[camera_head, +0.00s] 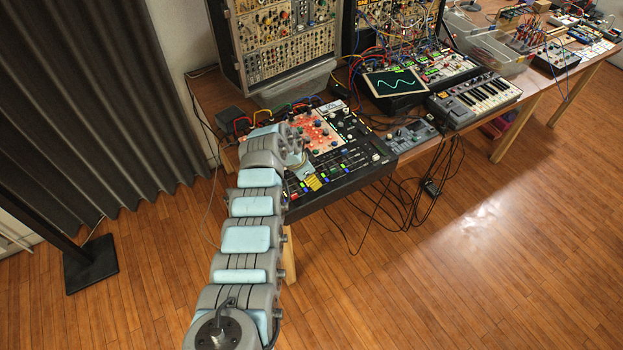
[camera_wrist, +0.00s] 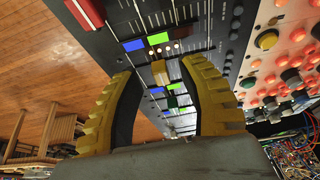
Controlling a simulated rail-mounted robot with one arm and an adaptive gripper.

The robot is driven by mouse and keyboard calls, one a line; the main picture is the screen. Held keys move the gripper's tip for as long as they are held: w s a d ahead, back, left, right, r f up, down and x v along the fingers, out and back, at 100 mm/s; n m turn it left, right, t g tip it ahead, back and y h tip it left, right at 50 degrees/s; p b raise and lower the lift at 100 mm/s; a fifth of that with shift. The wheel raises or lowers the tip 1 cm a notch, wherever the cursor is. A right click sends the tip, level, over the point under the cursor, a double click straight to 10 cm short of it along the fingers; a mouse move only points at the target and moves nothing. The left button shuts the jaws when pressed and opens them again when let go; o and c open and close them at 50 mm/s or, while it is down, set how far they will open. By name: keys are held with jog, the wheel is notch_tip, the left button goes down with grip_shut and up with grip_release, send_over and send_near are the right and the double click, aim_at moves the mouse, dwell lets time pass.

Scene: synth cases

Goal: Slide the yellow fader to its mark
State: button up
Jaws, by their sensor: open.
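A dark mixer console (camera_head: 368,172) carries a row of faders with coloured caps. In the wrist view a yellow fader cap (camera_wrist: 160,73) stands out of the panel between the two yellow-padded fingers of my gripper (camera_wrist: 157,68). The fingers are spread, with a visible gap on each side of the cap in the picture. I cannot tell how far the fingertips are above the panel. In the head view my gripper (camera_head: 312,183) is over the console's front left part and hides the yellow fader. I cannot pick out its mark.
Blue (camera_wrist: 133,45) and green (camera_wrist: 158,38) caps sit close to the yellow one. An orange-red knob panel (camera_head: 318,135) lies behind the faders. Patch cables, a screen (camera_head: 394,82) and a keyboard (camera_head: 475,101) stand farther along the table.

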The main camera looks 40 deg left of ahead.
jog(key=v, duration=1.1)
jog(key=shift+r, duration=0.3)
dwell(0.4)
